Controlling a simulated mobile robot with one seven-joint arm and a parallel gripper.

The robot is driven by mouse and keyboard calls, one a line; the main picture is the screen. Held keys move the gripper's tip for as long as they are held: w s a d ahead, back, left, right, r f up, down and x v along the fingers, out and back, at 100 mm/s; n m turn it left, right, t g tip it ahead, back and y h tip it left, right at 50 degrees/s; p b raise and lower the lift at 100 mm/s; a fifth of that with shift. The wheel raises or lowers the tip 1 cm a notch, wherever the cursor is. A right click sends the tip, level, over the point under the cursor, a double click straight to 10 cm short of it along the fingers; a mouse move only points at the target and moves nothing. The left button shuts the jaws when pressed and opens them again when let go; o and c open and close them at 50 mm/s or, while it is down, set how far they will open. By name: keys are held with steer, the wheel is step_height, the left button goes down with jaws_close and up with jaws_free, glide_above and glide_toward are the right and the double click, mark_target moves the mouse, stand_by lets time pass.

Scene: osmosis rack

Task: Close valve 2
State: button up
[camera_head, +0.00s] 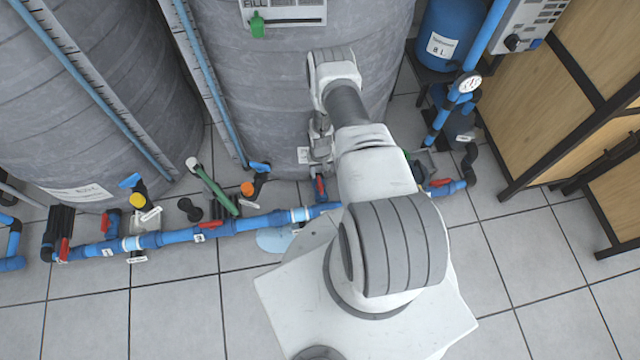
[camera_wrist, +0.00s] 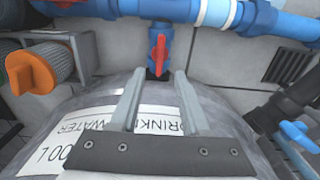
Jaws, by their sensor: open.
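In the wrist view my gripper (camera_wrist: 159,75) is open, with nothing between its two grey fingers. A red valve handle (camera_wrist: 158,52) lies just beyond the fingertips, roughly centred between them and apart from them. It sits on a short blue stub below the blue pipe and points roughly along the stub. In the head view a red handle (camera_head: 319,188) shows beside my arm, below my gripper (camera_head: 320,145), which is partly hidden there. Other red handles (camera_head: 209,224) (camera_head: 65,250) sit along the pipe. I cannot tell from the small tags which valve is number 2.
A blue pipe (camera_head: 265,222) runs low across the tiled floor before large grey tanks (camera_head: 290,90). An orange-capped filter (camera_wrist: 32,72) is left in the wrist view; a blue handle (camera_wrist: 299,135) is right. A wooden cabinet (camera_head: 545,95) stands right. The front floor is clear.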

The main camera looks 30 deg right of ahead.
mark_target(320, 183)
step_height(320, 183, down, 8)
steer(key=b, duration=0.2)
steer(key=shift+r+b, duration=0.2)
steer(key=shift+b, duration=0.2)
jaws_close()
